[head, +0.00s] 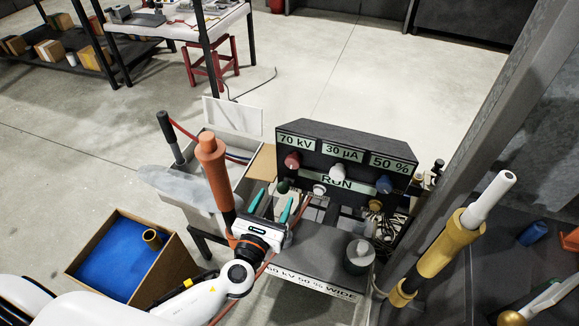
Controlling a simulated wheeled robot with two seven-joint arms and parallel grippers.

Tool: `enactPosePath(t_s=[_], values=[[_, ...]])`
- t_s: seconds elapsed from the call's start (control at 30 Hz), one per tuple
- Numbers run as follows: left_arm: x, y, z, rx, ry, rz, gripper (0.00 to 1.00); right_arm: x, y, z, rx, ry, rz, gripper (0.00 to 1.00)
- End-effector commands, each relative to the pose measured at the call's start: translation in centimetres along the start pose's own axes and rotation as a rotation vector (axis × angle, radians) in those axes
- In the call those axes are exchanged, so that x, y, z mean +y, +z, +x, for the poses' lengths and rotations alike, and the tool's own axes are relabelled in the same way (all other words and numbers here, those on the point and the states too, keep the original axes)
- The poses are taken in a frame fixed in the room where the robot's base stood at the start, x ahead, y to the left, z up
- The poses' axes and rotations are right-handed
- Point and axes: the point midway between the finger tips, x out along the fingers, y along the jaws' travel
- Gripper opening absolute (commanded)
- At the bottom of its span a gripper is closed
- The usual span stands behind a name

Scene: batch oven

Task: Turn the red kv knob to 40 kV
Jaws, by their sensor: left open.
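The red kV knob (292,160) is on the upper left of the dark control panel (343,140), under a display reading 70 kV (296,143). My left gripper (271,206) is open and empty, its two teal fingertips apart. In the picture it is below and a little left of the red knob, and no contact with the knob shows. The knob's pointer is too small to read. My right gripper does not show.
A white knob (337,173) and a blue knob (384,184) sit right of the red one, under displays reading 30 µA and 50 %. An orange-handled tool (213,165) stands close left of my gripper. A grey cylinder (358,256) sits on the ledge labelled 60 kV 50 % WIDE.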

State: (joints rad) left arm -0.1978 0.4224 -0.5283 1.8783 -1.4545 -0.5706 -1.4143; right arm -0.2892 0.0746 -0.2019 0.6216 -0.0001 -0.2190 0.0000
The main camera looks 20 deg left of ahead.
Motion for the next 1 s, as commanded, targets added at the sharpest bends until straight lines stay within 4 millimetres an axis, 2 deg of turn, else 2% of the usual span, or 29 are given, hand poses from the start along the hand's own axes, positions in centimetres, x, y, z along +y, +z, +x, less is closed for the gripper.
enactPosePath(t_s=[0.1,0.2,0.37,0.53,0.7,1.0], values=[[0.0,-0.2,1.7,0.004,0.0,0.004,0.59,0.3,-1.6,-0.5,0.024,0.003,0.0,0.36],[0.0,-0.3,3.7,0.003,-0.001,0.001,0.59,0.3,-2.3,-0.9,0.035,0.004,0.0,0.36],[0.0,-0.2,7.0,0.002,-0.001,-0.001,0.59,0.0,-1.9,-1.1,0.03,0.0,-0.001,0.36],[0.0,0.0,9.7,0.0,-0.001,-0.001,0.59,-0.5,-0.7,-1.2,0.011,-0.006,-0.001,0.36],[-0.1,0.1,11.2,-0.001,-0.001,-0.002,0.59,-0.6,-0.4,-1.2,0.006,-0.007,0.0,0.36],[0.0,0.1,11.5,-0.002,-0.001,-0.003,0.59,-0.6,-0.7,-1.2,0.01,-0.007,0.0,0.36]])
